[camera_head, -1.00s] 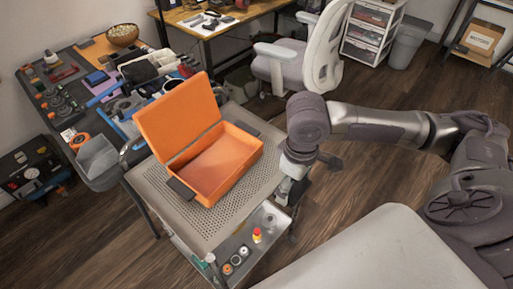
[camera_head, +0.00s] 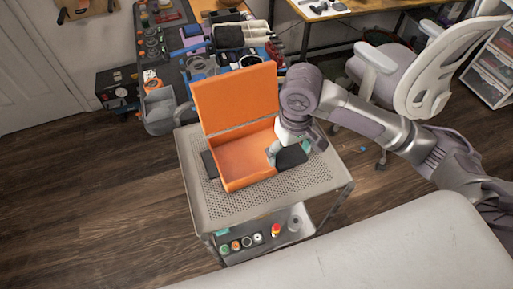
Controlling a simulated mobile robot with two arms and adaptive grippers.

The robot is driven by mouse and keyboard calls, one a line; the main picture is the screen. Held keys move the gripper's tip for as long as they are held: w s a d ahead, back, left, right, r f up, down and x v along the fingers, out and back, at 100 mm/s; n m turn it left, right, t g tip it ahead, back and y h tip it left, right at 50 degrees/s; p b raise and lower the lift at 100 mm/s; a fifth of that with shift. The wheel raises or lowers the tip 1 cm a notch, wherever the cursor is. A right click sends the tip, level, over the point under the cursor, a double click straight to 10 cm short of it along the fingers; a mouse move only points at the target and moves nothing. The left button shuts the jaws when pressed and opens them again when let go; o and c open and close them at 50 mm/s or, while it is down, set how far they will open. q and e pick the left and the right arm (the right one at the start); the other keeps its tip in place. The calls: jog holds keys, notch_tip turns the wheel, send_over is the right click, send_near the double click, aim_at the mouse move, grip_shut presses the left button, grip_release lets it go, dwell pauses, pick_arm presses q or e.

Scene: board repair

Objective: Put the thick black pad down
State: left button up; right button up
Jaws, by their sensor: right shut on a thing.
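My right gripper (camera_head: 278,152) is shut on the thick black pad (camera_head: 291,158), at the right side of the open orange box (camera_head: 233,184). The gripper hides part of the pad and of the box's right wall. I cannot tell whether the pad touches the cart or the box. The box stands on the perforated grey cart top (camera_head: 283,195) with its lid up at the back, and its visible inside looks empty. Another dark flat piece (camera_head: 209,164) lies at the box's left side. My left gripper is not in view.
A small green item (camera_head: 306,146) lies on the cart beyond the pad. The cart top is bare in front of the box and at right. The lower shelf holds several small items, including a red-capped bottle (camera_head: 275,230). An office chair (camera_head: 422,82) stands at right.

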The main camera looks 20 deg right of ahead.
send_over(256, 155)
notch_tip(256, 155, down, 7)
jog(key=shift+r, duration=0.1)
jog(key=shift+f, duration=2.1)
jog(key=o, duration=1.2)
jog(key=shift+f, duration=0.15)
jog(key=shift+c, duration=0.2)
notch_tip(256, 155, up, 12)
jog(key=shift+r, duration=0.2)
